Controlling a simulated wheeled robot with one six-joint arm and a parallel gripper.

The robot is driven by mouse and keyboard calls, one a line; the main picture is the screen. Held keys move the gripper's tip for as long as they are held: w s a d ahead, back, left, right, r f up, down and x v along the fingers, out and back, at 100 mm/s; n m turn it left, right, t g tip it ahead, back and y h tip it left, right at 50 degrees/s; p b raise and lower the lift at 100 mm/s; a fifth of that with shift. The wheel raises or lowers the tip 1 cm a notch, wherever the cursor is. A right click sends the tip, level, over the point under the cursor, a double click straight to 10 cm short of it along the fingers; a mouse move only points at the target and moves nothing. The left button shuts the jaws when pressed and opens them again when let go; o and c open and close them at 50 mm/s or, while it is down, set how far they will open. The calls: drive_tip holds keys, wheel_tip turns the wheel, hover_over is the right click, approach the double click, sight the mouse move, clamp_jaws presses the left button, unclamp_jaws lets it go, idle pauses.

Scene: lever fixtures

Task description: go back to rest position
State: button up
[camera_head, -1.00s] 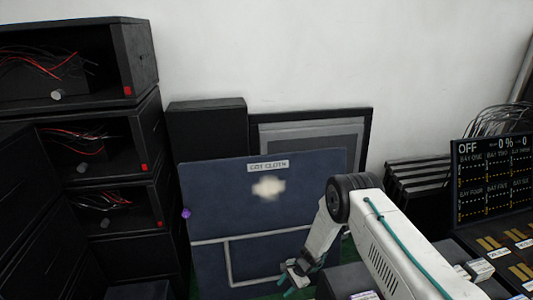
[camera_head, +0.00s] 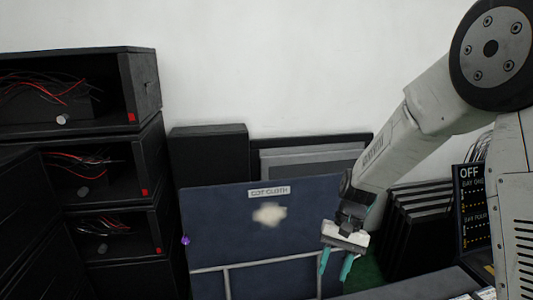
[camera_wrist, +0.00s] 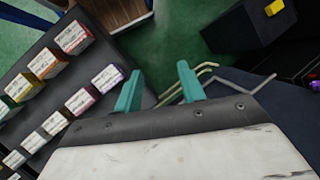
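My gripper (camera_head: 336,266) hangs at the end of my white arm in the lower middle of the head view, in front of the right part of a dark blue cloth panel (camera_head: 225,225). Its two teal fingers point down and stand apart, with nothing seen between them. In the wrist view the fingers of my gripper (camera_wrist: 160,86) are also apart and empty. My arm is raised and bent on the right side of the head view, and hides part of the wall and the screen there.
Black open cabinets (camera_head: 75,185) with wires are stacked at the left. A screen (camera_head: 470,205) reading OFF stands at the right. Black slatted units (camera_head: 418,215) lie behind my arm. The wrist view shows a dark board with labelled coloured blocks (camera_wrist: 75,38) and green floor (camera_wrist: 175,45).

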drive_tip(key=s+d+r+n+t+h, duration=0.1)
drive_tip(key=s+d+r+t, duration=0.2)
drive_tip(key=s+r, duration=0.6)
drive_tip(key=s+d+r+n+t+h, duration=0.1)
drive_tip(key=s+d+r+t+h, duration=0.1)
drive_tip(key=s+d+r, duration=0.4)
drive_tip(key=s+r, duration=0.4)
drive_tip(key=s, duration=0.5)
drive_tip(key=shift+d+r+t, duration=0.2)
drive_tip(key=shift+d+t, duration=0.2)
idle(0.5)
